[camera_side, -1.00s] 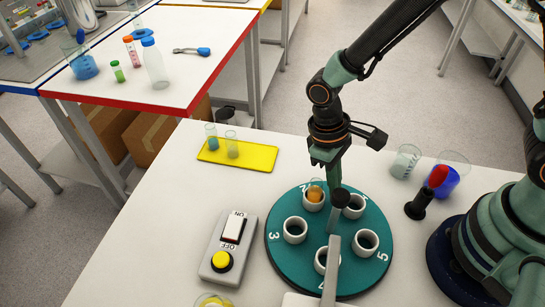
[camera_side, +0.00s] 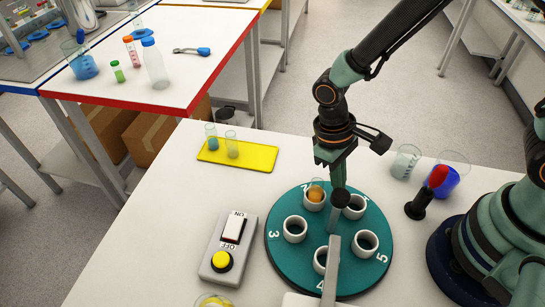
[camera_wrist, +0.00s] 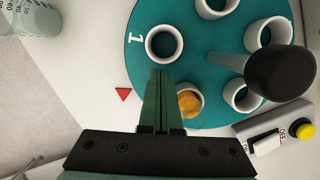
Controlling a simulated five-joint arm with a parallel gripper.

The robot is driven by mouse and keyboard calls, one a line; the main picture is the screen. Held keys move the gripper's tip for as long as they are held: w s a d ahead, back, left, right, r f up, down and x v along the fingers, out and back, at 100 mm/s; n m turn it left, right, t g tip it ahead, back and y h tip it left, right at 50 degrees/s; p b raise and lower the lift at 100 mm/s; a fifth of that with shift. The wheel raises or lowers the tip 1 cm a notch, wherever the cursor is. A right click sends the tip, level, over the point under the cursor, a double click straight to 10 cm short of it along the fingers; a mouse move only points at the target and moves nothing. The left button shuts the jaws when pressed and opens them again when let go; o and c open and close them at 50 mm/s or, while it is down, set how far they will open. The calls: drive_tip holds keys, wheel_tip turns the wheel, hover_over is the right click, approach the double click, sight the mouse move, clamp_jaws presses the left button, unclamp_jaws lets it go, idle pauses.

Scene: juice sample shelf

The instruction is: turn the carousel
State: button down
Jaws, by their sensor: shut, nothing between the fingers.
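The carousel (camera_side: 283,256) is a round teal disc with numbers and several white cups around a post with a black knob (camera_side: 340,198). A cup (camera_side: 314,200) near number 2 holds a vial with orange content, which also shows in the wrist view (camera_wrist: 189,100). My gripper (camera_side: 338,185) is shut and empty, pointing down at the far side of the disc. In the wrist view its fingertips (camera_wrist: 162,74) lie between the empty cup by number 1 (camera_wrist: 164,44) and the orange vial's cup. Contact with either cup cannot be told. The knob partly hides the fingertips in the side view.
A grey box with a rocker switch and yellow button (camera_side: 228,246) stands left of the disc. A yellow mat (camera_side: 258,158) with two vials lies behind. A red triangle (camera_wrist: 123,95) marks the table.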

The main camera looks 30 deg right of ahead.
sight(354, 206)
drive_tip(key=shift+s+d, duration=0.1)
drive_tip(key=shift+s, duration=0.05)
drive_tip(key=shift+s+d+m, duration=0.3)
drive_tip(key=shift+s+m, duration=0.1)
drive_tip(key=shift+m, duration=0.4)
drive_tip(key=shift+s+d, duration=0.25)
drive_tip(key=shift+s, duration=0.3)
drive_tip(key=shift+s+d, duration=0.1)
drive_tip(key=shift+s, duration=0.1)
